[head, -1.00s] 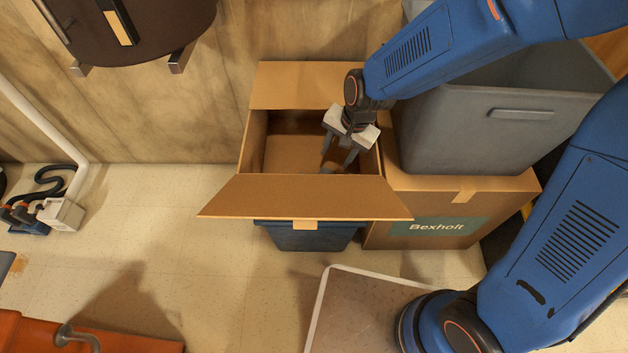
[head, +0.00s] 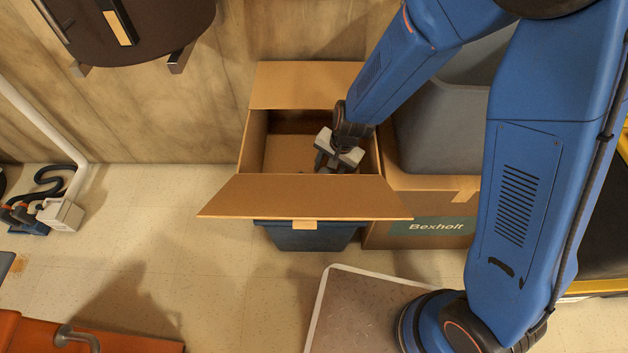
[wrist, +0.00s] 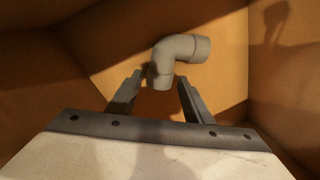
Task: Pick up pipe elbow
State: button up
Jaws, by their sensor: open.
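The grey pipe elbow (wrist: 176,55) lies on the floor of the open cardboard box, seen in the wrist view. One of its ends is between the tips of my gripper (wrist: 157,92), or just beyond them; the other end points right. My gripper is open, with a finger on each side of that near end. I cannot tell how much height is left between the fingertips and the elbow. In the head view my gripper (head: 330,166) reaches down into the cardboard box (head: 305,196), and the box's front flap hides the elbow or most of it.
The box's flaps stand open, and its walls surround my gripper closely. The box rests on a blue bin (head: 308,238). A grey tub (head: 440,125) on a carton marked Bexholt (head: 436,228) stands right of it. The floor at left is mostly clear.

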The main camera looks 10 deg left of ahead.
jog(key=shift+x, duration=1.65)
jog(key=shift+w, duration=0.15)
jog(key=c, duration=0.8)
jog(key=shift+r, duration=0.15)
